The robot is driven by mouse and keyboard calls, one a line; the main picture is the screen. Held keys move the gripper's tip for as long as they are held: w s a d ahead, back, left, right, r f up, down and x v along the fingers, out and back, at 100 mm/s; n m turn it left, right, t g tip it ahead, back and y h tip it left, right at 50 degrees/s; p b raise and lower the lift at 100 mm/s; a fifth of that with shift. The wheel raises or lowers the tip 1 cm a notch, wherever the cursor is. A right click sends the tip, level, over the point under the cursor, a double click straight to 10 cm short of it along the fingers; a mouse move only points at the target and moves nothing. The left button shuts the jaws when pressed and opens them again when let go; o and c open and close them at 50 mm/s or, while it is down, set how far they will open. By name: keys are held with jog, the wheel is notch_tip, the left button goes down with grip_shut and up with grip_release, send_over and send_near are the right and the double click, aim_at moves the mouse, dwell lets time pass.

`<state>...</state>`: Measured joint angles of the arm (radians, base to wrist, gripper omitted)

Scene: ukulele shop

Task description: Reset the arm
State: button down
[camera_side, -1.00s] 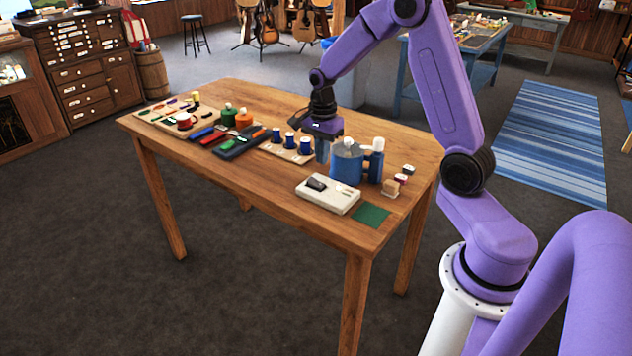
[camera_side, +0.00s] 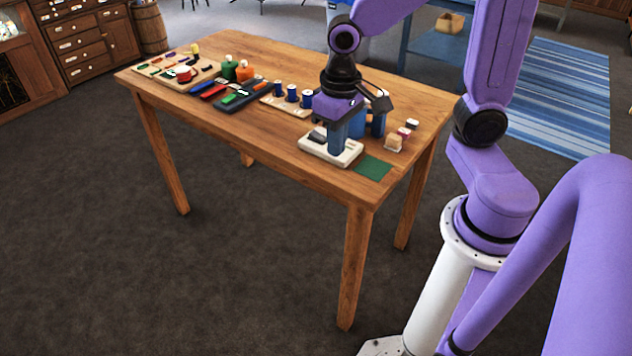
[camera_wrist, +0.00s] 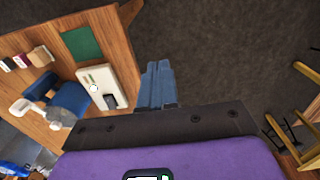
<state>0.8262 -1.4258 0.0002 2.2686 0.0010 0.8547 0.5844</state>
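My gripper (camera_side: 337,153) hangs fingers down over the table, in front of the white device (camera_side: 350,158) in the side view, hiding part of it. I cannot tell the exact height. In the wrist view my two blue-grey fingers (camera_wrist: 158,66) lie close together with nothing visible between them. There they point past the table's edge, with dark floor behind, and the white device (camera_wrist: 118,92) is to their left. My arm reaches over the table from the right.
The wooden table (camera_side: 270,130) holds a green mat (camera_side: 374,168), small blocks (camera_side: 396,142), blue spools (camera_side: 291,92), a dark tray (camera_side: 252,100) and a board with a red cup (camera_side: 184,74). A blue container (camera_wrist: 68,104) stands near the device.

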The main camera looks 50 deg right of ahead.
jog(key=s+r+n, duration=0.1)
jog(key=s+n, duration=1.1)
jog(key=s, duration=0.1)
jog(key=shift+s+a, duration=0.3)
jog(key=shift+a, duration=0.15)
